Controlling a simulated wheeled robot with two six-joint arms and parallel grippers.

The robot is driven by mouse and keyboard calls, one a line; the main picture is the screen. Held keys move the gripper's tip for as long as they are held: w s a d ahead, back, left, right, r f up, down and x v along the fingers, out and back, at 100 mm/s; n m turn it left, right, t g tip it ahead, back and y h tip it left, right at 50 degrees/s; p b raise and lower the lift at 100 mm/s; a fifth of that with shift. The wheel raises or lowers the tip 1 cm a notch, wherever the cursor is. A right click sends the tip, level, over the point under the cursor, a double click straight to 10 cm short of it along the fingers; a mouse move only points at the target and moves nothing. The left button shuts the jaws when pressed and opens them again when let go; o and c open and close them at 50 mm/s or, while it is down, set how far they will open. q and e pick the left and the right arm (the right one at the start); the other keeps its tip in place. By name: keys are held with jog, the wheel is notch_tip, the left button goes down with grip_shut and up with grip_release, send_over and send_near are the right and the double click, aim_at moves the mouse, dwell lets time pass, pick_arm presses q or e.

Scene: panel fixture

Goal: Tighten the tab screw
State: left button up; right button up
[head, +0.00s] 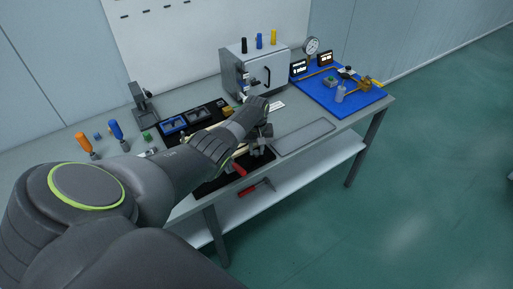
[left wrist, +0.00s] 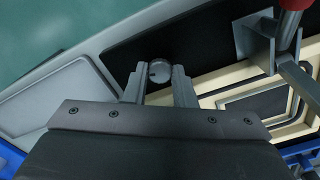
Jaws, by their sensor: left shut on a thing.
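My left gripper (head: 260,136) reaches over the front middle of the workbench, pointing down at the panel fixture. In the left wrist view its two grey fingers (left wrist: 159,84) are shut on a small round grey screw head, the tab screw (left wrist: 160,70), between their tips. The screw stands over the black base (left wrist: 128,55), beside the corner of a cream frame (left wrist: 212,100) with a dark panel in it. In the head view my arm and gripper hide the screw and most of the frame. My right gripper is in neither view.
A clamp with a red handle (left wrist: 292,4) and grey bracket (left wrist: 260,40) stands close right of the fingers. A flat grey tray (head: 303,137) lies right of the fixture. A grey box (head: 252,70) stands behind, a blue board (head: 330,95) with a gauge at right.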

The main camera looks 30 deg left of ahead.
pick_arm(q)
jog(key=m, duration=0.4)
jog(key=shift+m, duration=0.4)
jog(key=m, duration=0.3)
jog(key=shift+m, duration=0.3)
jog(key=m, duration=1.2)
jog(key=shift+m+b, duration=0.3)
jog(key=m, duration=0.4)
jog(key=shift+m, duration=0.3)
jog(key=m+b, duration=0.1)
jog(key=m, duration=0.2)
jog(key=shift+m, duration=2.1)
